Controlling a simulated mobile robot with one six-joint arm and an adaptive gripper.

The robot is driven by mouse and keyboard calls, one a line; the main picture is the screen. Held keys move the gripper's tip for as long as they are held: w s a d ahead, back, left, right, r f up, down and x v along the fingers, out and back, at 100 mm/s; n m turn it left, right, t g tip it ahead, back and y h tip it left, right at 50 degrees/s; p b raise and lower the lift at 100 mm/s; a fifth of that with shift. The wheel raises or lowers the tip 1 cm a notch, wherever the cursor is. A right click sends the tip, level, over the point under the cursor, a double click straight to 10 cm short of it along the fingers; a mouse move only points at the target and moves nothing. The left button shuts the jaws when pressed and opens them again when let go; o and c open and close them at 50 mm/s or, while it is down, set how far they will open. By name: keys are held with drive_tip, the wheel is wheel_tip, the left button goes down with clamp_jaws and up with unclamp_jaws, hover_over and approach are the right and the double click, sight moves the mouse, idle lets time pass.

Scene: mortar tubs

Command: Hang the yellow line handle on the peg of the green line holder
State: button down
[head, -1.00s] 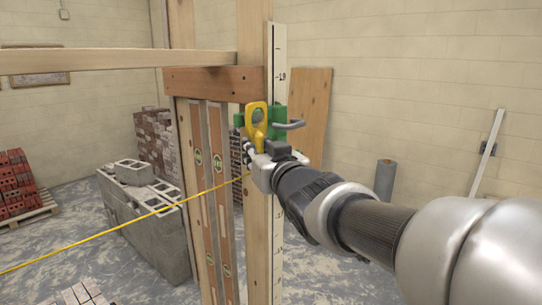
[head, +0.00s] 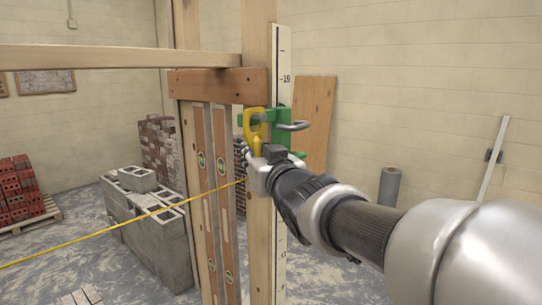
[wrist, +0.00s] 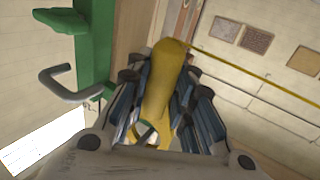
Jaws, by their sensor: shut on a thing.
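The yellow line handle (head: 255,128) is upright in my gripper (head: 252,158), its loop end up and a taut yellow line running off to the left. In the wrist view the jaws (wrist: 160,105) are shut around the yellow handle (wrist: 160,85). The green line holder (head: 279,117) is on the wooden post, just behind and right of the handle. Its grey peg (head: 295,126) sticks out to the right with an upturned end. In the wrist view the green holder (wrist: 94,45) and hooked peg (wrist: 70,84) lie left of the handle, apart from it.
A wooden post with a white measuring strip (head: 281,70) stands beside the holder. Orange levels (head: 222,190) lean left of it. Grey blocks (head: 150,220) stand farther left. The space right of the peg is open, apart from my arm.

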drive_tip(key=c, duration=1.3)
unclamp_jaws()
drive_tip(key=shift+o, duration=0.3)
drive_tip(key=o, duration=0.5)
drive_tip(key=o, duration=0.6)
